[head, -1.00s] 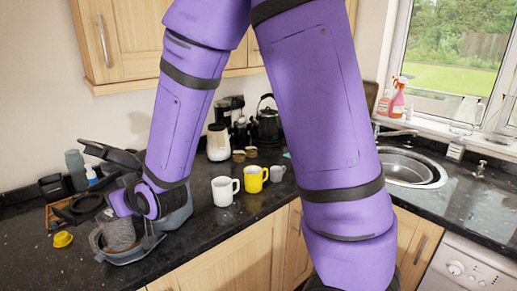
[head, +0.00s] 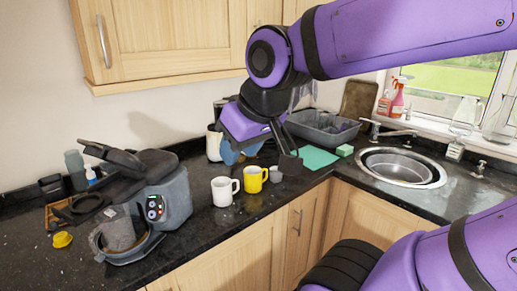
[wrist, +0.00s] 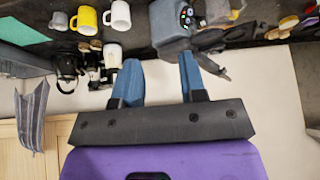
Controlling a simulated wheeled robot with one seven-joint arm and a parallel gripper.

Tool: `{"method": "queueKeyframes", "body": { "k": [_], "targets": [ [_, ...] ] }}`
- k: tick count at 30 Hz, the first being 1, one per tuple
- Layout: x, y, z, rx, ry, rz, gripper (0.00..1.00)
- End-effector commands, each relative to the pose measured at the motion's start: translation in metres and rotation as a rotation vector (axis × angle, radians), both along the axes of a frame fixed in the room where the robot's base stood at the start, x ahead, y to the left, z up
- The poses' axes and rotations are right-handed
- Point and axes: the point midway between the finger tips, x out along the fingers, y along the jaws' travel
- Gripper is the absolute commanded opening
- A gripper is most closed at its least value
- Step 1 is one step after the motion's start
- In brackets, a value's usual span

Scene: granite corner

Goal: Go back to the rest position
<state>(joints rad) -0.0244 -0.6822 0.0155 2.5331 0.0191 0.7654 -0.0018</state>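My gripper (head: 233,154) hangs from the purple arm in the head view, in front of the wall above the back of the counter. In the wrist view its two blue fingers (wrist: 158,62) are spread apart with nothing between them. The tips do not touch anything that I can see. In the head view the fingers partly cover the white jug (head: 214,143) and hide the kettle behind.
A white mug (head: 222,192), a yellow mug (head: 254,180) and a small grey mug (head: 276,173) stand on the black counter. A grey machine (head: 170,190) stands left, a grey basin (head: 318,128) behind, a sink (head: 400,167) right. Wooden wall cabinets (head: 160,40) hang above.

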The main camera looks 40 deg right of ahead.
Motion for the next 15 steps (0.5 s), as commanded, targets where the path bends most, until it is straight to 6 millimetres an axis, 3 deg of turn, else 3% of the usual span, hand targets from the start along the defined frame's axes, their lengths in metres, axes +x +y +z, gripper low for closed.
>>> {"method": "queueKeyframes", "body": {
  "k": [3, 6, 15],
  "targets": [
    [-0.024, -0.008, 0.005, -0.004, 0.037, -0.023, 0.38],
    [-0.034, -0.011, 0.005, -0.006, 0.058, -0.032, 0.38],
    [-0.037, -0.011, 0.005, -0.005, 0.065, -0.034, 0.38]
  ]
}}
